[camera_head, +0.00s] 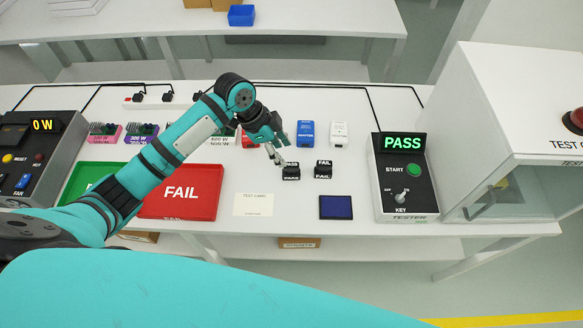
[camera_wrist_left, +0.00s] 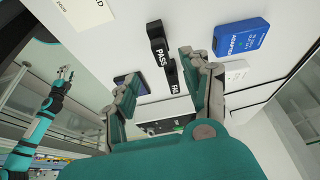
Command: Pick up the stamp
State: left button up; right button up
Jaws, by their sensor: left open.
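Two small black stamps stand on the white table: the PASS stamp (camera_head: 291,172) and, just to its right, the FAIL stamp (camera_head: 323,170). My left gripper (camera_head: 274,154) is open and empty, just up and left of the PASS stamp in the head view. In the left wrist view, the PASS stamp (camera_wrist_left: 157,42) lies beyond the gap between my left fingertips (camera_wrist_left: 160,72), and the FAIL stamp (camera_wrist_left: 172,76) shows behind it, between the fingers. I cannot tell whether a finger touches either stamp. My right gripper (camera_wrist_left: 63,73) shows small at the left of the wrist view.
A blue ink pad (camera_head: 336,207) and a test card (camera_head: 253,204) lie nearer the front edge. A red FAIL tray (camera_head: 190,192) is left, and the tester (camera_head: 404,177) reading PASS is right. A blue adapter (camera_head: 305,133) and white adapter (camera_head: 338,133) lie behind the stamps.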

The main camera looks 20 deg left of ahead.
aim_at(290, 164)
pick_arm(q)
jog(key=x, duration=0.3)
jog(key=shift+w+f, duration=0.1)
jog(key=shift+w, duration=0.05)
jog(key=shift+f+p, duration=0.15)
jog(key=shift+p, duration=0.15)
jog(key=p+x, duration=0.1)
jog(key=x, duration=0.3)
jog(key=shift+f, duration=0.2)
jog(key=shift+d+f, duration=0.15)
jog(key=shift+f, duration=0.15)
jog(key=shift+c, duration=0.5)
grip_shut()
pick_arm(e)
jog(key=shift+w+d+r, duration=0.1)
jog(key=shift+w+r, duration=1)
jog(key=shift+r, duration=0.1)
